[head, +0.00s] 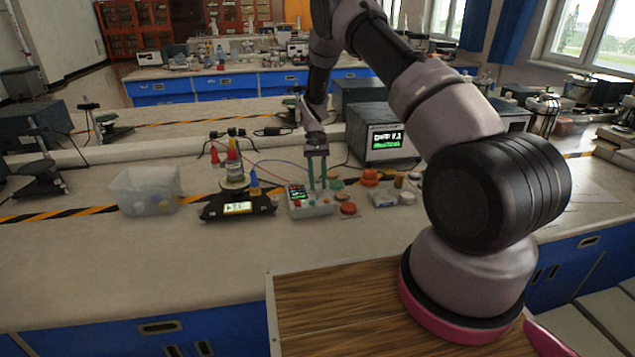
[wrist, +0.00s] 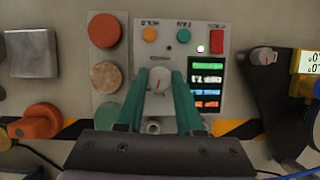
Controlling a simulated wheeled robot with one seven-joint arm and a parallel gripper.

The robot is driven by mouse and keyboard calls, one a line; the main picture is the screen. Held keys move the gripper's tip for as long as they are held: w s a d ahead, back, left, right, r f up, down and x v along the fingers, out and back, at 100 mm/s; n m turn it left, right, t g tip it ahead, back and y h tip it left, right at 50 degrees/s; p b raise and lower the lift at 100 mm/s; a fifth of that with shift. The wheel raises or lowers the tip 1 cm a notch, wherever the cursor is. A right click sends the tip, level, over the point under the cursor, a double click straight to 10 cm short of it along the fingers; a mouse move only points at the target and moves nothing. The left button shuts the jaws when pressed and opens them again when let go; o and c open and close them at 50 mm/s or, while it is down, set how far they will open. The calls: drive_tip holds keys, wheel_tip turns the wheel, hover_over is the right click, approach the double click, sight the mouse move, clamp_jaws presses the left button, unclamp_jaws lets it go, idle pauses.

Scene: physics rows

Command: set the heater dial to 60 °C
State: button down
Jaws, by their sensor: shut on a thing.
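The heater control box (head: 311,208) stands on the bench, its panel also filling the middle of the wrist view (wrist: 209,38). Its pale round dial (wrist: 158,84) sits between the two green fingers of my gripper (wrist: 161,79). My gripper (head: 318,187) reaches down onto the box from above and is shut on the dial. A small reddish mark shows on the dial. The dial's scale is largely hidden and I cannot read its setting. The panel display (wrist: 207,85) has green, white, blue and orange rows, too small to read.
Large round buttons, one orange-red (wrist: 104,30), stand beside the box. A black device with a lit screen (head: 238,208) and a clear bin (head: 150,190) stand left.

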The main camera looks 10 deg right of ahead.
drive_tip(key=m+y, duration=0.1)
drive_tip(key=m, duration=0.1)
drive_tip(key=m+y, duration=0.1)
drive_tip(key=m, duration=0.2)
drive_tip(key=shift+d+m+t, duration=0.15)
drive_tip(key=shift+m+t, duration=0.15)
drive_tip(key=shift+t, duration=0.1)
idle(0.4)
drive_tip(key=c, duration=0.5)
unclamp_jaws()
drive_tip(key=shift+c, duration=0.2)
drive_tip(key=v, duration=1)
drive_tip(key=shift+r, duration=0.4)
drive_tip(key=shift+w+d, duration=0.1)
drive_tip(key=shift+d, duration=0.05)
